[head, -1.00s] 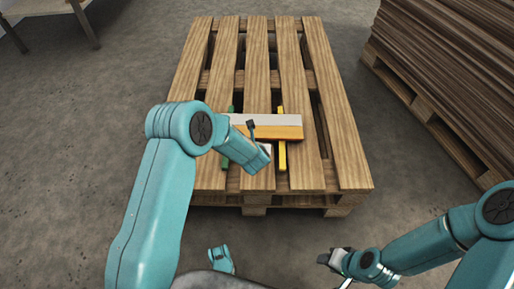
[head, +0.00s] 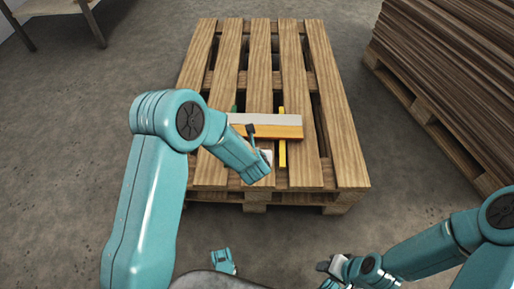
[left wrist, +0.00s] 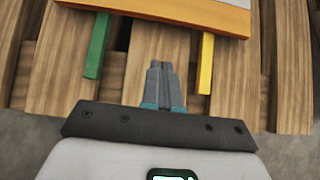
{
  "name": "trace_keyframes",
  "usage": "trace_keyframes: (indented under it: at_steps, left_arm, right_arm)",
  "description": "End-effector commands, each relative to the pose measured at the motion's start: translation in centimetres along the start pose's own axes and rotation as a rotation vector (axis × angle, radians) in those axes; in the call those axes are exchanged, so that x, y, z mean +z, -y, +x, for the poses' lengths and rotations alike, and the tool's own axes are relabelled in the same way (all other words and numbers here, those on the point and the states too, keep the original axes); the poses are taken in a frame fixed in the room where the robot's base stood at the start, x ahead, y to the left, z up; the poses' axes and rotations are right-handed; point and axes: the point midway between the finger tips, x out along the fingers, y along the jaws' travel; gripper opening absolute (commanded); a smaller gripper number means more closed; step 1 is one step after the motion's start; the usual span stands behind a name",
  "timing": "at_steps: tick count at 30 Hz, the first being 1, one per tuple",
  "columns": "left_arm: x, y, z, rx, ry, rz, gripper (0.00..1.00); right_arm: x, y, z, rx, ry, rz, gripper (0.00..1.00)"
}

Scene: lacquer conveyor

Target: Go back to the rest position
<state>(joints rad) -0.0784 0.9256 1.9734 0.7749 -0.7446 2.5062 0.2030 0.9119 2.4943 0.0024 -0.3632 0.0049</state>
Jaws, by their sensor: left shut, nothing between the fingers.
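My left gripper (left wrist: 162,85) is shut and empty in the left wrist view. Its fingers are over the near end of the wooden pallet, between a green bar (left wrist: 97,45) and a yellow bar (left wrist: 206,63), apart from both. In the head view my left arm reaches over the pallet's near half and mostly hides the fingers. My right gripper (head: 325,268) is low at the right, in front of the pallet, too small to tell open from shut.
The pallet (head: 325,95) lies on a grey floor. An orange block with a grey top (head: 285,127) lies across the bars on it. A stack of brown boards (head: 450,60) on another pallet stands at right. A table (head: 50,8) is at the upper left.

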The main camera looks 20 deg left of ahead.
Motion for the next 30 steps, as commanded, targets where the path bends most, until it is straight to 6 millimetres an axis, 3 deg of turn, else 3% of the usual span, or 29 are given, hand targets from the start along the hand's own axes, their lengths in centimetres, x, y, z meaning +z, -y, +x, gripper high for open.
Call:
trace_keyframes:
  at_steps: [4, 12, 15, 17, 18, 21, 26, 30]
  left_arm:
    - [0.0, 0.0, -1.4, 0.0, 0.0, -0.001, 0.0]
    - [-0.3, -0.3, -1.6, 0.005, -0.002, -0.004, 0.0]
    - [-0.9, -2.5, -0.8, 0.04, -0.022, -0.031, 0.0]
    - [-2.7, -4.6, -0.5, 0.062, -0.063, -0.029, 0.0]
    - [-4.7, -5.7, -0.6, 0.051, -0.107, 0.005, 0.0]
    - [-9.7, -6.6, -1.8, -0.065, -0.217, 0.356, 0.0]
    - [-15.2, -6.2, -4.3, -0.308, -0.282, 0.937, 0.0]
    - [-19.4, -5.5, -7.4, -0.578, -0.23, 1.479, 0.0]
  right_arm:
    - [0.3, 0.1, -0.5, 0.001, 0.01, 0.003, 0.43]
    - [0.4, 0.1, -0.4, 0.001, 0.012, 0.003, 0.43]
    - [0.4, 0.1, -0.4, 0.001, 0.012, 0.003, 0.43]
    - [0.4, 0.1, -0.4, 0.001, 0.012, 0.003, 0.43]
    - [0.4, 0.1, -0.4, 0.001, 0.012, 0.003, 0.43]
    - [0.4, 0.1, -0.4, 0.001, 0.012, 0.003, 0.43]
    - [0.3, 0.1, -0.4, 0.001, 0.011, 0.003, 0.43]
    - [0.3, 0.1, -0.4, 0.001, 0.011, 0.003, 0.43]
